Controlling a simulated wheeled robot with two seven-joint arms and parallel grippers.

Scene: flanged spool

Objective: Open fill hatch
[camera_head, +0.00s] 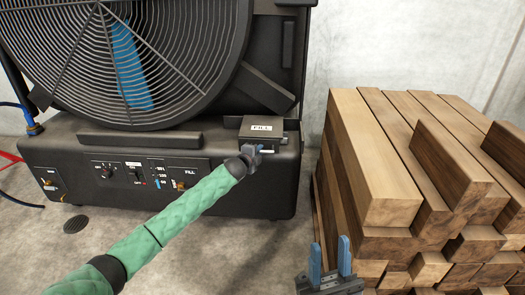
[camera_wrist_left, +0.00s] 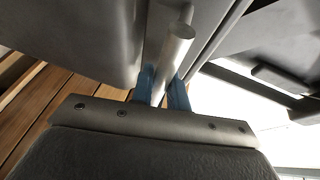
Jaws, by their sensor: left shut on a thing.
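The fill hatch (camera_head: 262,127) is a dark lid with a white FILL label, at the right end of the black fan machine's base. My left gripper (camera_head: 252,150) is at its front edge, in front of the machine. In the left wrist view its two blue fingers (camera_wrist_left: 163,88) are shut on a round metal bar (camera_wrist_left: 176,50), which looks like the hatch handle. How far the lid is raised, if at all, is hard to tell. My right gripper (camera_head: 330,260) is low in the head view, its blue fingers apart and empty.
The machine base (camera_head: 110,150) carries a large round fan grille (camera_head: 130,60) and a front panel with switches. A stack of wooden beams (camera_head: 395,150) stands close on the right. The concrete floor (camera_head: 235,240) in front is mostly clear, with a round drain (camera_head: 76,224).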

